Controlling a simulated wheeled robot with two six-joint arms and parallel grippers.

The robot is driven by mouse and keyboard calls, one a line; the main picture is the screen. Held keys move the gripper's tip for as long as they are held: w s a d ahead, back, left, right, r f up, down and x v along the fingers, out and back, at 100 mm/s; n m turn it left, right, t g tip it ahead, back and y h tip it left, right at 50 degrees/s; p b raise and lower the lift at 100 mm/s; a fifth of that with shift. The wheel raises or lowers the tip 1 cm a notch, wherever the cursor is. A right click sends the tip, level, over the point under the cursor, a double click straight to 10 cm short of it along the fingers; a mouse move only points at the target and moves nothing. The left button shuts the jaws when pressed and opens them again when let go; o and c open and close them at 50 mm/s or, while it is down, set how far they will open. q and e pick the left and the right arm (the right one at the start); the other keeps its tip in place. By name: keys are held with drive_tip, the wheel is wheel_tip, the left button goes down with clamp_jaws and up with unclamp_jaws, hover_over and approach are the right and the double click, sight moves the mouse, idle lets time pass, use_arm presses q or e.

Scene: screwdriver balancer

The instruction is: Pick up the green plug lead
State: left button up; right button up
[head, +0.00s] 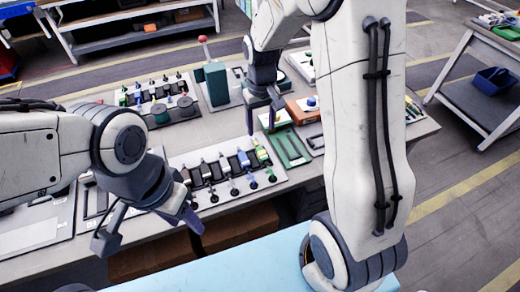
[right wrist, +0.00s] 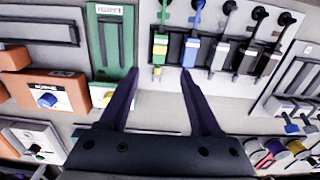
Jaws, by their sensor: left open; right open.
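The green plug lead (head: 262,154) sits at the right end of a row of plug leads in a dark rack (head: 217,170) on a white board. It also shows in the right wrist view (right wrist: 160,45), upright in the picture, with a pale yellow-green end. My right gripper (head: 266,112) is open and empty, with its fingers pointing down behind and above that end of the row. In the right wrist view its fingertips (right wrist: 160,73) are on either side of the lead's pale end, apart from it. My left gripper (head: 150,232) is open and empty at the table's front edge.
A blue plug lead (right wrist: 190,50) stands right beside the green one, with grey ones beyond. A green tray (head: 288,148) and an orange box (head: 300,110) lie close to the right. A green block with a red-knobbed lever (head: 215,82) stands behind.

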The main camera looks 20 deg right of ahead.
hover_over(261, 151)
drive_tip(key=f, duration=0.5)
drive_tip(key=shift+d+f, duration=0.25)
drive_tip(key=f, duration=0.5)
drive_tip(key=shift+a+f+p, duration=0.1)
drive_tip(key=shift+a+p, duration=0.15)
drive_tip(key=shift+p, duration=0.15)
clamp_jaws()
